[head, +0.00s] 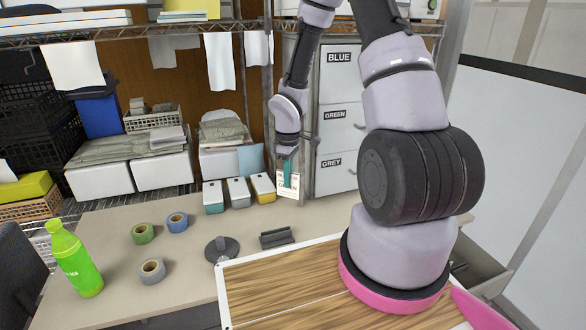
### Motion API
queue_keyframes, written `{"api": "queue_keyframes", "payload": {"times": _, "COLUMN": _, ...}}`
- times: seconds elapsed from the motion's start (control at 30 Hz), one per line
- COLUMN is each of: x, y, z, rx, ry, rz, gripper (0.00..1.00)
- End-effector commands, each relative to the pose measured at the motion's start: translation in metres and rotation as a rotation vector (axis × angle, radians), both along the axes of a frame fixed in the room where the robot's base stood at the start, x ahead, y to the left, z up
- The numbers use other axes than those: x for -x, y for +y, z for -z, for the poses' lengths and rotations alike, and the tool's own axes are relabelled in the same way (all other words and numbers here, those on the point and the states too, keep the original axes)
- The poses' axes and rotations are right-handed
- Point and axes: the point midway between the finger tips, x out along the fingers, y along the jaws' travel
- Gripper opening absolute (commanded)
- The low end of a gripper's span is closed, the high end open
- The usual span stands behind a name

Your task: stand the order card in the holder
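My gripper (287,173) points down over the back of the table, in front of the drawer cabinet. Its teal fingers appear shut on the order card (289,190), a white card with dark and green print, part of which reads "GREEN". The fingers cover part of the card. The card hangs roughly upright, seemingly above the table. The likely holder is a small dark grey slotted block (276,238) on the table, below and slightly left of the card in the picture. It looks empty, and the card is apart from it.
Left of the holder is a dark round stand (221,249). Three small boxes (238,193) line the back edge. Several tape rolls (152,271) and a green bottle (75,262) stand left. A wooden-topped board (270,294) lies in front. The labelled cabinet (338,117) rises behind.

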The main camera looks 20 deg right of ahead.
Motion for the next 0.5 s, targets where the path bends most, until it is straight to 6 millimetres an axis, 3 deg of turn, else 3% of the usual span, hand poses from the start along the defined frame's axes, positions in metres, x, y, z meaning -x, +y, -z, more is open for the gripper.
{"api": "queue_keyframes", "payload": {"times": 0.2, "x": 0.020, "y": 0.028, "z": 0.011, "rx": 0.006, "ry": -0.013, "rz": -0.403, "gripper": 0.00}}
{"api": "queue_keyframes", "payload": {"times": 0.5, "x": 0.033, "y": 0.052, "z": 0.015, "rx": 0.010, "ry": -0.025, "rz": -0.700, "gripper": 0.00}}
